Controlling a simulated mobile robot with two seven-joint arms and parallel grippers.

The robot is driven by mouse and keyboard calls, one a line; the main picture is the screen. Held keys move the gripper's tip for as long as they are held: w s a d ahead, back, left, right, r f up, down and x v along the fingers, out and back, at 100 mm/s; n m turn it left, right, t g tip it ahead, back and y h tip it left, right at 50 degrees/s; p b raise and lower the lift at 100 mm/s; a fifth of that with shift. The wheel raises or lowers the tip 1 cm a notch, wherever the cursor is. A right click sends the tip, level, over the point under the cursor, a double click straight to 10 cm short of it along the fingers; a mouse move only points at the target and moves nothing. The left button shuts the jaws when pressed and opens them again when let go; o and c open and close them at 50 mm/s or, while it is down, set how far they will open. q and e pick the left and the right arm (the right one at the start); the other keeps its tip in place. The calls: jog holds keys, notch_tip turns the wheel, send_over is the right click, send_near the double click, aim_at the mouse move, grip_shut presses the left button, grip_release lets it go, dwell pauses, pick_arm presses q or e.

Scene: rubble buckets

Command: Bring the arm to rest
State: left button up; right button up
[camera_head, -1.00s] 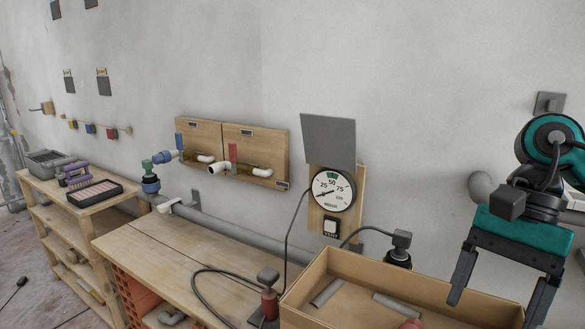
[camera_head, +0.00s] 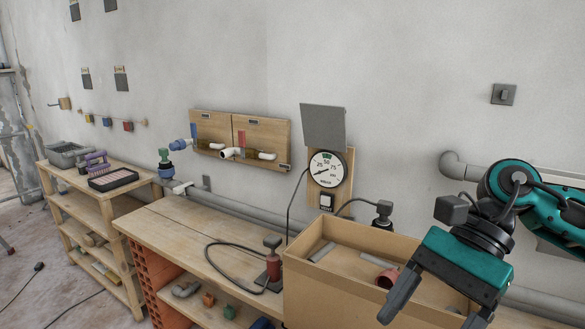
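My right arm comes in from the right, and its teal and black gripper (camera_head: 433,307) hangs over the right front part of the cardboard box (camera_head: 345,280). Its two dark fingers point down and stand wide apart. I see nothing between them, though the lower finger on the right is cut off by the picture's edge. My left arm and gripper are not in view.
The box holds grey pipe pieces (camera_head: 380,259) and a reddish ring (camera_head: 387,278). It stands on a wooden bench (camera_head: 190,238). A pressure gauge (camera_head: 326,168) and valve boards (camera_head: 261,143) are on the wall. A shelf (camera_head: 95,205) stands at left.

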jog(key=s+a+r+m+g+y, duration=0.1)
jog(key=s+a+m+y, duration=0.1)
jog(key=a+m+y, duration=0.6)
jog(key=w+a+m+t+y, duration=0.4)
jog(key=w+m+t+y, duration=0.4)
jog(key=m, duration=0.5)
jog(key=d+f+m+t+h, duration=0.5)
jog(key=f+m+t+h, duration=0.3)
jog(key=m, duration=0.6)
jog(key=d+f+m+t+h, duration=0.5)
jog(key=f+m+h, duration=0.4)
jog(key=m, duration=0.6)
jog(key=s+d+f+m+g+h, duration=0.2)
jog(key=s+f+m, duration=0.2)
jog(key=f, duration=0.4)
jog(key=s+d+f+m+g+h, duration=0.2)
jog(key=s+f+m, duration=0.2)
jog(key=f, duration=0.5)
jog(key=s, duration=0.2)
jog(key=shift+s+d+m+g, duration=0.3)
jog(key=shift+s+d, duration=0.05)
jog(key=shift+c, duration=0.4)
